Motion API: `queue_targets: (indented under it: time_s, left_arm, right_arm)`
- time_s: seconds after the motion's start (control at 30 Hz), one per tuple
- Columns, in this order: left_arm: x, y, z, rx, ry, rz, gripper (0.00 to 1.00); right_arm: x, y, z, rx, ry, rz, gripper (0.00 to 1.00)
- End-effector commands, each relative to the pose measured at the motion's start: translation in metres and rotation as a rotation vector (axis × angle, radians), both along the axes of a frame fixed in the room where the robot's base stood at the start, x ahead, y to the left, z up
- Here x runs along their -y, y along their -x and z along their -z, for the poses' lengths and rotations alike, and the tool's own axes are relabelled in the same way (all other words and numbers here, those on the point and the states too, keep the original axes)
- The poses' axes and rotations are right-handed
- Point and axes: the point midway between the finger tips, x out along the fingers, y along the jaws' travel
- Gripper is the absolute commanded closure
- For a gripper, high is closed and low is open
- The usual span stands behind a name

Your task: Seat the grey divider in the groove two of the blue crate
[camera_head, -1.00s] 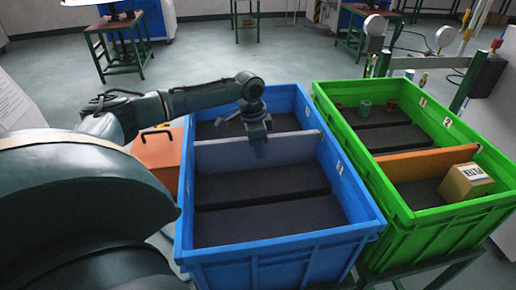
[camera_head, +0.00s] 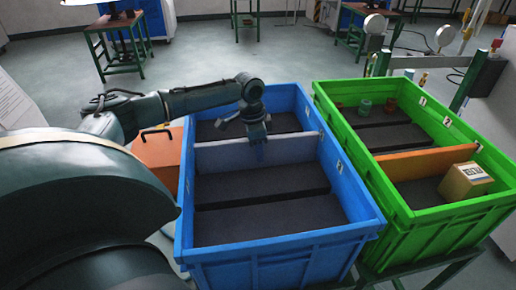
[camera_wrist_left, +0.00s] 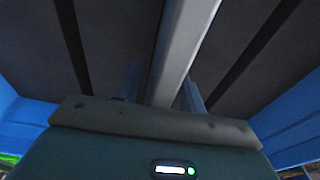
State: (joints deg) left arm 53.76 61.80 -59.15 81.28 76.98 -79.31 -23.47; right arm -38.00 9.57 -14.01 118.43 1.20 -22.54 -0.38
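The blue crate (camera_head: 280,245) stands open in the middle of the head view. The grey divider (camera_head: 215,158) spans its width, upright, behind the crate's middle. My left gripper (camera_head: 260,150) points down over the divider's top edge. In the left wrist view, its fingers (camera_wrist_left: 160,90) lie on either side of the divider (camera_wrist_left: 188,40) and appear shut on it. Dark floor grooves (camera_head: 265,200) show in front of the divider and, in the wrist view, on both sides of it. The divider's lower edge at the floor cannot be judged. My right gripper is not in view.
An orange case (camera_head: 158,155) is left of the blue crate. The blue crate's front floor is empty.

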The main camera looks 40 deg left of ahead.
Motion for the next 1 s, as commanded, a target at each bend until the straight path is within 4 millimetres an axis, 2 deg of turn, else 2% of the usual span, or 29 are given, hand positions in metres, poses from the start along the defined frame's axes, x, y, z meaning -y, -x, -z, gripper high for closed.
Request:
queue_targets:
  time_s: [0.17,0.4,0.6,0.73,1.0]
  left_arm:
    - [-0.003,0.002,-0.026,0.006,-0.001,-0.001,0.6]
    - [-0.006,0.007,-0.078,0.004,0.001,0.0,0.6]
    - [-0.008,0.009,-0.108,0.004,0.0,-0.001,0.6]
    - [-0.009,0.01,-0.117,0.002,0.0,0.0,0.6]
    - [-0.009,0.011,-0.118,0.001,0.001,0.0,0.6]
  right_arm:
    - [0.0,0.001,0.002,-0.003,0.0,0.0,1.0]
    - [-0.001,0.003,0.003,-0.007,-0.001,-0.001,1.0]
    - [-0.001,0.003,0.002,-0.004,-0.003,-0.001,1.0]
    - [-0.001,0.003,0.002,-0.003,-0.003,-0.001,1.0]
    - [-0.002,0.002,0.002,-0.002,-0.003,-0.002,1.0]
